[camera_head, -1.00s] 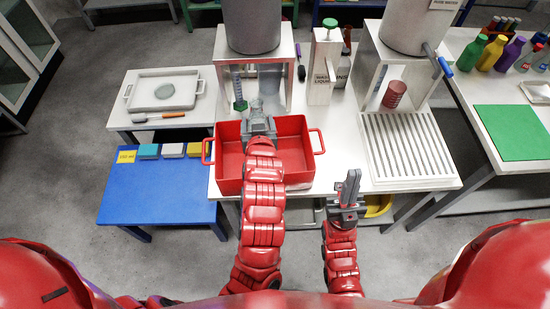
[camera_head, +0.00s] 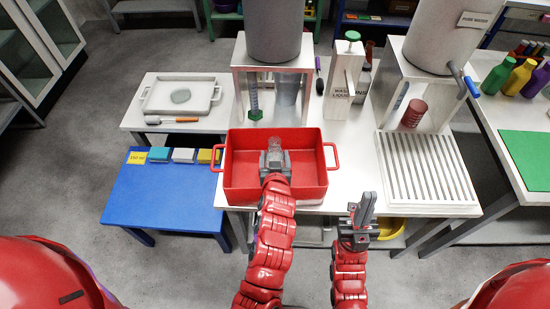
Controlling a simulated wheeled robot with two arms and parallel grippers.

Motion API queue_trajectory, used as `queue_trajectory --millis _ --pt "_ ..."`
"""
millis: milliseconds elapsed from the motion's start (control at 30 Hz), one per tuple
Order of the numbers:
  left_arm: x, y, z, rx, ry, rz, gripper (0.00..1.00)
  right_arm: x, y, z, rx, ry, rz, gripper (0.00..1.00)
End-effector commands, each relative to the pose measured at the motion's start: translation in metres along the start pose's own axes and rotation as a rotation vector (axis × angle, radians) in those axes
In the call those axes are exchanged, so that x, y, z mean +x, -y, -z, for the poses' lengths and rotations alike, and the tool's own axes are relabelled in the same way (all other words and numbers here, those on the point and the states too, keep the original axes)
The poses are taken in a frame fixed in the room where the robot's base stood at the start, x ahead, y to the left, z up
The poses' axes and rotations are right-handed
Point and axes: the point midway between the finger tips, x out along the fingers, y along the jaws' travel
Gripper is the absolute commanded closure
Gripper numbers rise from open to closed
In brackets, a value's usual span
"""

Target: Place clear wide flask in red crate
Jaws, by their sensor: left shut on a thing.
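The red crate (camera_head: 242,137) stands at the front of the white table, with a handle at each side. My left gripper (camera_head: 275,154) is over the inside of the crate, shut on the clear flask (camera_head: 274,144). Only the top of the flask shows just beyond the fingers; the rest is hidden by the gripper. I cannot tell whether the flask touches the crate floor. My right gripper (camera_head: 363,212) is to the right of the crate, in front of the table edge, with its fingers close together and nothing visible in them.
Behind the crate stand a grey cylinder on a white stand, a green-based measuring cylinder (camera_head: 255,103) and a washing-liquid dispenser (camera_head: 341,78). A slatted drying rack (camera_head: 427,168) and a red ribbed beaker (camera_head: 414,113) are at right. A blue table (camera_head: 158,200) with sponges is at left.

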Motion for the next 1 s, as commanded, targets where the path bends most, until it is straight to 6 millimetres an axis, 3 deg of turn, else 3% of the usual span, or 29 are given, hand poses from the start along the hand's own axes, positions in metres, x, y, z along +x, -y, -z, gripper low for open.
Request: queue_trajectory --millis 100,1000 --pt "0.004 -0.001 -0.01 0.0 -0.001 -0.002 1.0 0.001 0.0 0.0 0.0 0.0 0.0 1.0" --pt "0.009 -0.002 -0.028 0.0 0.012 -0.004 1.0 -0.015 0.001 -0.003 0.0 0.0 0.0 1.0"
